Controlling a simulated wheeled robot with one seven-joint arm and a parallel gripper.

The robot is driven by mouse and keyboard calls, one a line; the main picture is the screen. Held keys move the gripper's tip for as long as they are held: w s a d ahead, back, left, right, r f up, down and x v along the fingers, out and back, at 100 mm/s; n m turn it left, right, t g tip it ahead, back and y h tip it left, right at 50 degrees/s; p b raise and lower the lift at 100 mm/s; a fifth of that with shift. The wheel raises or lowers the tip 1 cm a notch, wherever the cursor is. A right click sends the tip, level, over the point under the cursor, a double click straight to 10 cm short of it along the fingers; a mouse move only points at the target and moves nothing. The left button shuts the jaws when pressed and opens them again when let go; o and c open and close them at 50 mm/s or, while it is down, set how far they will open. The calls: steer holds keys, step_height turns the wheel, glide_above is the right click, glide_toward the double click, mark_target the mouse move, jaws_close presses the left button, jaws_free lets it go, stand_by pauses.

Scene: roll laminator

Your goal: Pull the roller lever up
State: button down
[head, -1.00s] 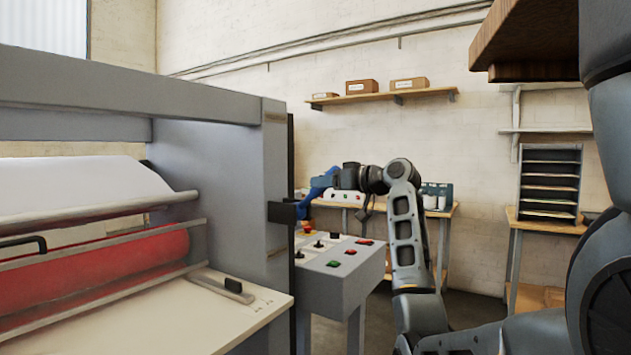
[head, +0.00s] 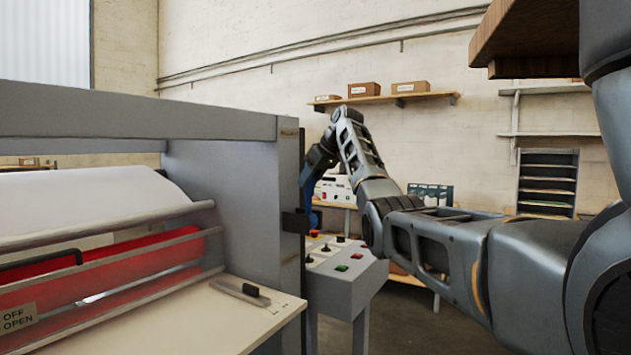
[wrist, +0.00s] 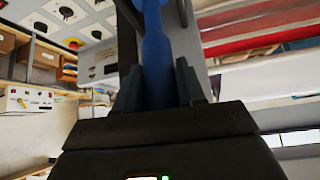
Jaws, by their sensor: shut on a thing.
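The roller lever shows as a blue handle (wrist: 157,60) in the wrist view, running lengthwise between my fingers. My gripper (wrist: 158,85) is shut on it, with a finger on each side. In the head view a little of the blue lever (head: 306,180) shows, steeply upright, above a black bracket (head: 295,221) at the right end of the grey laminator (head: 235,190). The fingertips and much of the lever are hidden there behind my wrist and the laminator's edge.
A control box (head: 345,285) with buttons and knobs stands close below my gripper. Red and pale rollers (head: 150,255) lie to the left, above a feed table (head: 210,320). A wall shelf (head: 385,98) with boxes is behind.

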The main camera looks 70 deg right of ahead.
steer(key=shift+w+g, duration=0.3)
steer(key=shift+w, duration=0.25)
steer(key=c, duration=0.8)
jaws_free()
steer(key=shift+d, duration=0.1)
steer(key=shift+o, duration=0.2)
steer(key=b+v, duration=0.2)
steer(key=v, duration=0.5)
steer(key=shift+s+r, duration=0.2)
steer(key=shift+r, duration=0.1)
